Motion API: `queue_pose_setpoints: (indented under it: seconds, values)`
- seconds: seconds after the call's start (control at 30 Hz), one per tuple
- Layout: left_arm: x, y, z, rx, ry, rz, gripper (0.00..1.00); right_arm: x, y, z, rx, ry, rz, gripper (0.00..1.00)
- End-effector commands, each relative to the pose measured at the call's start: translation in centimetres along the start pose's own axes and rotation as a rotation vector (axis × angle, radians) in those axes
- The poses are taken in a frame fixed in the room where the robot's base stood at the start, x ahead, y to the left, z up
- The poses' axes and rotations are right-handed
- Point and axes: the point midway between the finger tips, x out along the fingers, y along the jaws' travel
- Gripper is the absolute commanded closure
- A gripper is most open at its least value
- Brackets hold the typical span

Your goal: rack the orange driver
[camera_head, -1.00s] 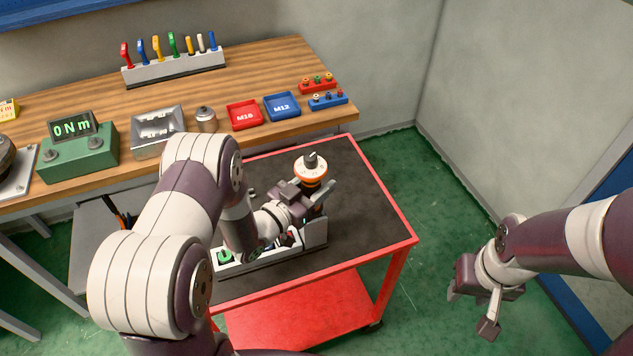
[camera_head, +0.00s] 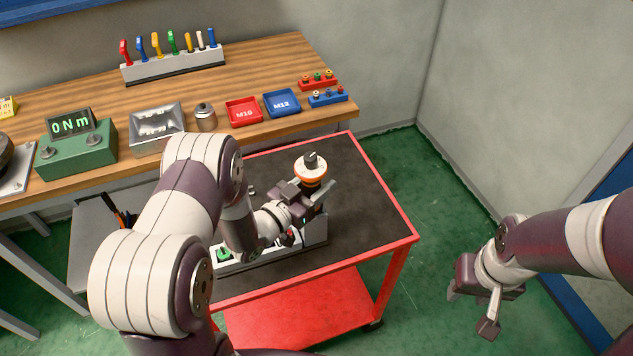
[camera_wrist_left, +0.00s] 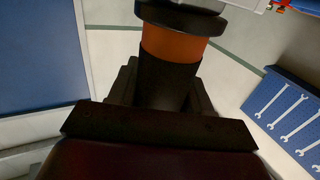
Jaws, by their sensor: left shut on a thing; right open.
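The orange driver (camera_head: 310,181) is roughly upright, with a white collar and dark tip on top and an orange band below. My left gripper (camera_head: 318,194) is shut on its body. In the left wrist view the driver's orange band (camera_wrist_left: 172,45) and dark body show between the fingers (camera_wrist_left: 160,92). A long pale rack (camera_head: 262,260) with a grey block at its right end stands on the cart, below the gripper. The driver's lower end is hidden, so I cannot tell whether it touches the rack. My right gripper (camera_head: 470,305) is open and empty, right of the cart.
The red cart (camera_head: 413,238) has a dark top, clear at its right and far side. A green item (camera_head: 223,254) sits at the rack's left. The wooden bench (camera_head: 270,68) behind holds a red tray (camera_head: 243,111), a blue tray (camera_head: 281,104) and a green meter (camera_head: 78,150).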

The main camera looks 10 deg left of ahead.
Motion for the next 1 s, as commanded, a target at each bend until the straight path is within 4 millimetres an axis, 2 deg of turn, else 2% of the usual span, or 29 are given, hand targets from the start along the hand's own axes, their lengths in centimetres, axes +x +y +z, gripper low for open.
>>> queue_pose_setpoints:
  seconds: [1.0]
  values:
    - [0.05, -0.03, 0.48, 0.002, 0.003, 0.000, 1.00, 0.59, 0.00, 0.07, 0.000, 0.000, 0.000, 0.57]
